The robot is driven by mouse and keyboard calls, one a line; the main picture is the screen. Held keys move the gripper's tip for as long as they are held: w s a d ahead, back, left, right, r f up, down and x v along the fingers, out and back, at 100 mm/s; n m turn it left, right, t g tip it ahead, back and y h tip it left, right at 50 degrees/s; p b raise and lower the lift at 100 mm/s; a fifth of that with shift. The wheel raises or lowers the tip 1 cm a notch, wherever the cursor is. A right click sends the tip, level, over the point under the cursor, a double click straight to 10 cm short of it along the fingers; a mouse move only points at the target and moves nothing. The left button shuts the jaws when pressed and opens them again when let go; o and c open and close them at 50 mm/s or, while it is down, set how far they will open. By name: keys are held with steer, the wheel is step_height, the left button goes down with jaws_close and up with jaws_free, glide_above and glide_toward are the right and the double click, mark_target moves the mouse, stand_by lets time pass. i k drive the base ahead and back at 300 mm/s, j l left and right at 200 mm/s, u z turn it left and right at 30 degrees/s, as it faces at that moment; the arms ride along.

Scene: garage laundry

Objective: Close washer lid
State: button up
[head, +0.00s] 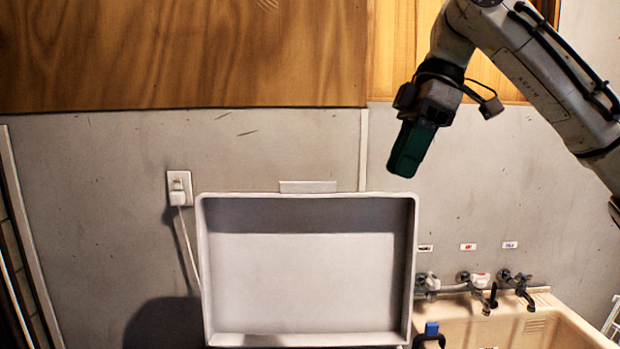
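The washer lid (307,283) stands raised and upright in front of the grey wall, its hollow inner side facing me. Its lower edge reaches the bottom of the picture, and the washer body below is out of view.
A beige sink (570,328) with several taps (480,283) stands right of the lid. A blue-topped object (431,330) is at the lid's lower right. A plugged outlet (179,188) with a white cord is on the wall at left.

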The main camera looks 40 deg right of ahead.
mark_target(301, 264)
steer(key=i+l, duration=0.2)
steer(key=i, duration=0.3)
steer(key=i+l, duration=0.2)
steer(key=i, duration=0.25)
